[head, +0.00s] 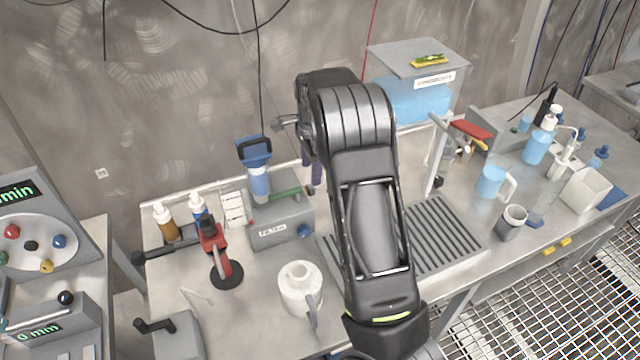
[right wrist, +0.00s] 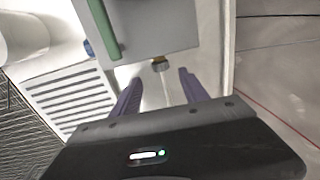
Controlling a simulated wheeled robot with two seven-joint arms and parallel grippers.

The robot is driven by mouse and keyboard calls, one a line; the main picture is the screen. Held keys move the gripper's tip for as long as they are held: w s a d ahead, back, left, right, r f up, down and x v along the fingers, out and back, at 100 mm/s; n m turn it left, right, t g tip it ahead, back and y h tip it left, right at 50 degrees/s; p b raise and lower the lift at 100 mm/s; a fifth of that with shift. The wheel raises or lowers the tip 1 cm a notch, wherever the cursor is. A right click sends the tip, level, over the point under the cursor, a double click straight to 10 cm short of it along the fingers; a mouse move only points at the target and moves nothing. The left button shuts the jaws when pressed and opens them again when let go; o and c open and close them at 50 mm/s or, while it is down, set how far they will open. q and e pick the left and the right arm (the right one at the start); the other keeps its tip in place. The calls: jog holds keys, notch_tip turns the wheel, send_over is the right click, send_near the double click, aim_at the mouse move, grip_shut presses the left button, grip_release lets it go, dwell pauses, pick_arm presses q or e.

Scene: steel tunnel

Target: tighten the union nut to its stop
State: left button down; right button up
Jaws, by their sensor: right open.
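The union nut (right wrist: 161,65) shows in the right wrist view as a small brownish ring at the edge of a grey box, with a thin pale line running from it. My right gripper (right wrist: 160,77) has two purple fingers, open and apart, one to each side of the nut, without visible contact. In the head view the right gripper (head: 313,176) points down behind the grey filter box (head: 282,222), mostly hidden by my right arm. The nut is hidden there. My left gripper is in neither view.
A blue filter housing (head: 258,178) and a green bar (head: 287,193) stand at the filter box. A red-handled stand (head: 222,262) and a white jug (head: 299,288) are in front. A slotted drain grate (head: 440,240) lies to the right. The wall is close behind.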

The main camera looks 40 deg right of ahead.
aim_at(310, 186)
jog(key=shift+w+a, duration=0.1)
jog(key=shift+a, duration=0.05)
jog(key=shift+f, duration=0.1)
jog(key=shift+f, duration=0.2)
jog(key=f+p, duration=0.1)
jog(key=f, duration=0.2)
jog(key=f+p, duration=0.1)
jog(key=f, duration=0.1)
jog(key=shift+w+f, duration=0.2)
jog(key=shift+f, duration=0.2)
jog(key=shift+w+f, duration=0.1)
jog(key=shift+f, duration=0.6)
grip_shut()
